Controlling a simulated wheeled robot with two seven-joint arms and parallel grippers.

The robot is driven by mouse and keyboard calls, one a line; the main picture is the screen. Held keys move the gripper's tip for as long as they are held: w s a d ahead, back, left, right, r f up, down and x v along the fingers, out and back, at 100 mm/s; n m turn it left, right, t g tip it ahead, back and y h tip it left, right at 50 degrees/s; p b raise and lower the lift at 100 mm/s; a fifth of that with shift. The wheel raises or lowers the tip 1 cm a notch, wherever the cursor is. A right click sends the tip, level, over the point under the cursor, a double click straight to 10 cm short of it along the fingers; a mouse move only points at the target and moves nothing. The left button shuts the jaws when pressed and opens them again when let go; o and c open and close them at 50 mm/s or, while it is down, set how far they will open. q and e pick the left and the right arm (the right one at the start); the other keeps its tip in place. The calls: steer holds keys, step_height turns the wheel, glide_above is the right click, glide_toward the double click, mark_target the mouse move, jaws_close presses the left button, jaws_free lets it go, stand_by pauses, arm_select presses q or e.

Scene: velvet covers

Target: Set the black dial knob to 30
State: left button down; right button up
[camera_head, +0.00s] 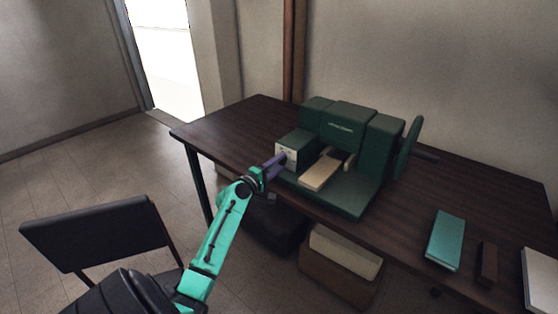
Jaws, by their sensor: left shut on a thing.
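A dark green machine (349,122) stands on the dark wooden table, with a pale dial face (286,157) on its left front box. My left gripper (280,160) reaches up from the lower left and its fingertips are at that dial face, shut on the black dial knob. The fingers cover most of the knob, so its pointer and the number it is set to cannot be read. My right gripper is not in view.
A cream plate (320,173) juts from the machine's front, and a green disc (409,148) is on its right side. A teal box (446,240), a brown block (487,264) and a pale book (540,278) lie at the right. A black chair (97,233) stands at the left.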

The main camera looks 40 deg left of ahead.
arm_select(q)
steer(key=shift+n+p, duration=0.75)
steer(key=shift+n, duration=1.15)
steer(key=c, duration=0.5)
jaws_free()
steer(key=s+b, duration=0.3)
steer(key=s, duration=1.1)
steer(key=shift+s+d, duration=0.15)
steer(key=shift+s, duration=0.1)
steer(key=shift+f, duration=0.1)
